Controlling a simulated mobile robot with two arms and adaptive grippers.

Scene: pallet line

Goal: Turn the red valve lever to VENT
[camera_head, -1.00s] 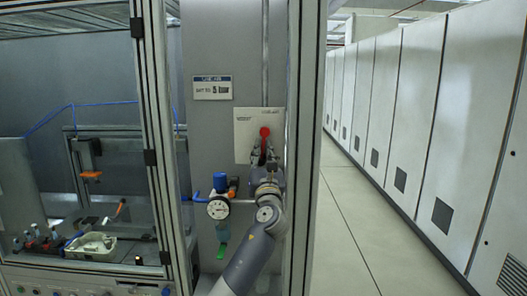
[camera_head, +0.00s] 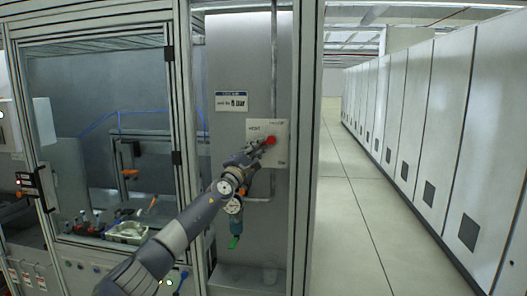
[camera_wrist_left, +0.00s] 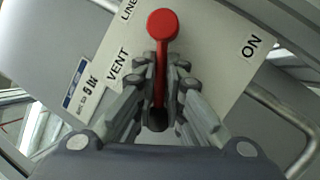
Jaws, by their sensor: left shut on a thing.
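The red valve lever (camera_head: 270,140) is on a pale panel (camera_head: 281,148) on the grey cabinet wall. My left gripper (camera_head: 260,147) comes to it from the lower left. In the left wrist view, the red handle (camera_wrist_left: 161,75) runs from its round red hub (camera_wrist_left: 162,25) down between the fingers (camera_wrist_left: 161,95), which are shut on it. In the head view, the handle appears to point down and left from the hub. The VENT label (camera_wrist_left: 117,67) lies left of the handle and the ON label (camera_wrist_left: 250,45) to its right, in the wrist view. My right gripper is out of view.
A frame post (camera_head: 306,150) stands right of the panel. A glazed bench cell is at the left. The aisle floor (camera_head: 345,200) at the right is clear.

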